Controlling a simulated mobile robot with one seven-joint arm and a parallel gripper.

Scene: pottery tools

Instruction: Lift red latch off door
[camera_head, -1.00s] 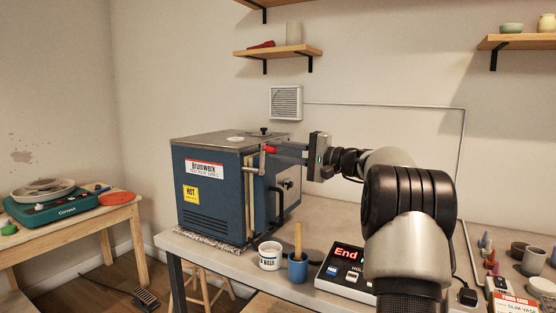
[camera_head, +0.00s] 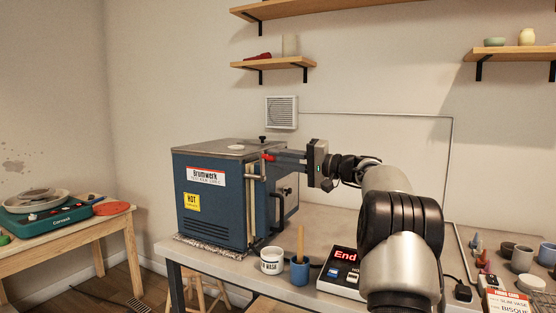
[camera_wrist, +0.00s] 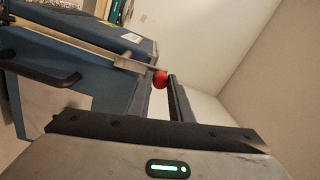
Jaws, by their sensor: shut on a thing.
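The red latch (camera_head: 267,157) is at the upper front edge of the blue kiln, above the door (camera_head: 284,200). In the wrist view its red knob (camera_wrist: 160,79) is at the fingertips, joined to a grey metal bar. My gripper (camera_head: 278,157) reaches in from the right and is shut on the latch's red end. In the wrist view the fingers of my gripper (camera_wrist: 161,88) lie on either side of the knob. The kiln's dark door handle (camera_head: 279,208) is below. Whether the latch is clear of its catch is hard to tell.
The blue kiln (camera_head: 212,205) stands on the grey workbench (camera_head: 235,268). A white pot (camera_head: 271,261), a blue cup (camera_head: 299,271) with a wooden tool and a controller box (camera_head: 342,270) stand in front of it. A wall shelf (camera_head: 275,64) is above.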

